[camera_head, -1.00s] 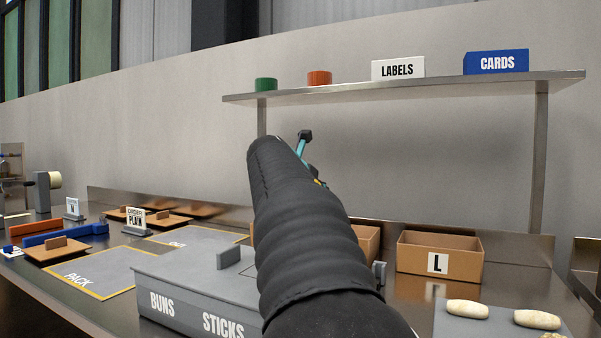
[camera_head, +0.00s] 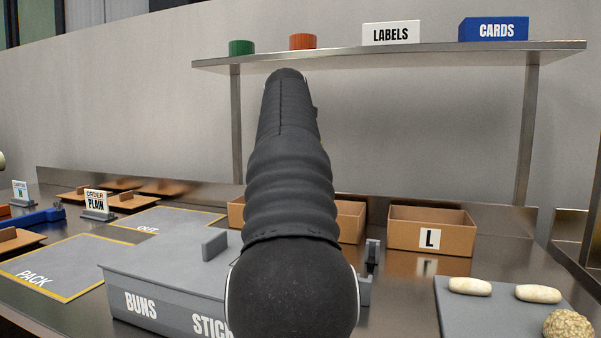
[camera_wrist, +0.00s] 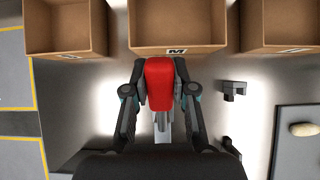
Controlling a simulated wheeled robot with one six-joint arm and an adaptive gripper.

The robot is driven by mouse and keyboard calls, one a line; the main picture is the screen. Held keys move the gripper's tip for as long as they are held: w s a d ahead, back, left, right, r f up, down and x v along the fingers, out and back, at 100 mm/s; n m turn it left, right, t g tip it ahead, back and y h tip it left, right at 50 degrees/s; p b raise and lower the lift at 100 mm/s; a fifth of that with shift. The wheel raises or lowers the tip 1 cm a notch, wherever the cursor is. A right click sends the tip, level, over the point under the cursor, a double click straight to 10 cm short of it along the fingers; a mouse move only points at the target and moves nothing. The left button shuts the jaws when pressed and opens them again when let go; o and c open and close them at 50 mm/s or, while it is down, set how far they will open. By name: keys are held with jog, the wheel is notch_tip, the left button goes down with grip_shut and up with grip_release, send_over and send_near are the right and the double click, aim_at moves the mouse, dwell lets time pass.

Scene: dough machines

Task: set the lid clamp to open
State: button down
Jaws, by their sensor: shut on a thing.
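In the wrist view my gripper (camera_wrist: 160,72) is shut on a red grip (camera_wrist: 159,85) with a pale metal stem (camera_wrist: 163,128) below it. The grip looks like the lid clamp's handle, but what the stem joins is hidden, so I cannot tell how the clamp is set. In the head view my black arm hides the gripper and the red grip. The grey box (camera_head: 165,292) marked BUNS and STICKS stands at front centre, with an upright tab (camera_head: 214,245) on top.
An open box marked M (camera_wrist: 178,37) lies just beyond the grip, with a box marked L (camera_head: 430,233) to its right. A dark grey bracket (camera_wrist: 234,88) stands right of the gripper. A grey board (camera_head: 459,313) with dough pieces is at right. A shelf (camera_head: 400,54) hangs above.

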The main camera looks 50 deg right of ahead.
jog(key=shift+f, duration=0.1)
jog(key=c, duration=0.9)
grip_release()
jog(key=shift+w, duration=0.1)
jog(key=shift+r, duration=0.2)
jog(key=v, duration=0.7)
jog(key=shift+a, duration=0.1)
jog(key=shift+s, duration=0.25)
